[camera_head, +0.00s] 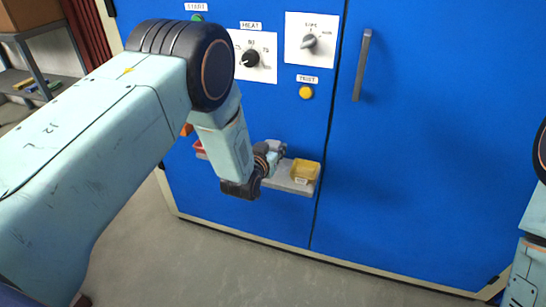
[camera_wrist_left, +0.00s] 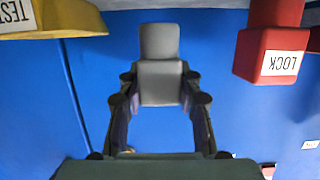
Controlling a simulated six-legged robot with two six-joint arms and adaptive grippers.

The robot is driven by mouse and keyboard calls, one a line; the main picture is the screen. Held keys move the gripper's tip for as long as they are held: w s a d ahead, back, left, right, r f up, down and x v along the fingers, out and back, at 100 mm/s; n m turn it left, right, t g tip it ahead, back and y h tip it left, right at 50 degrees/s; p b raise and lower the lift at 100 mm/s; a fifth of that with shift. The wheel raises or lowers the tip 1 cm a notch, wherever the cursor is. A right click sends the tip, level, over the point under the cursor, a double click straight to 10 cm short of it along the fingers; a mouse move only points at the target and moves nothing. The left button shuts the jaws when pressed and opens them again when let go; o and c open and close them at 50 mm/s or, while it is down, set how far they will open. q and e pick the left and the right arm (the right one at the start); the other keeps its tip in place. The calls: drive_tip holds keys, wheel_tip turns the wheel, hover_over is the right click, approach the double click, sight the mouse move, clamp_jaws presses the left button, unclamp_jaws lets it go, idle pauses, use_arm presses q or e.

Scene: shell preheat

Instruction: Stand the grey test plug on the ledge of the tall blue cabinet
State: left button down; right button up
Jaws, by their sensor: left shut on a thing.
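The grey test plug (camera_wrist_left: 160,70) is between the fingertips of my left gripper (camera_wrist_left: 161,88) in the left wrist view, and the gripper is shut on it. In the head view the left gripper (camera_head: 270,156) is at the front of the tall blue cabinet (camera_head: 430,150), by the grey ledge (camera_head: 290,184). The plug (camera_head: 277,146) shows there only small, partly behind the fingers. I cannot tell whether it touches the ledge. My right gripper is not in view.
A yellow block (camera_head: 305,171) stands at the ledge's right end; its label reads TEST in the wrist view (camera_wrist_left: 60,20). A red block labelled LOCK (camera_wrist_left: 270,55) is on the plug's other side. Knobs (camera_head: 251,58), a yellow button (camera_head: 306,92) and a door handle (camera_head: 362,65) are above.

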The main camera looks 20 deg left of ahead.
use_arm(q)
drive_tip(key=shift+s+f, duration=0.1)
drive_tip(key=shift+f, duration=0.8)
drive_tip(key=shift+a+f, duration=0.1)
drive_tip(key=shift+f, duration=0.25)
drive_tip(key=shift+b, duration=0.35)
drive_tip(key=c, duration=0.9)
unclamp_jaws()
drive_tip(key=shift+f, duration=0.1)
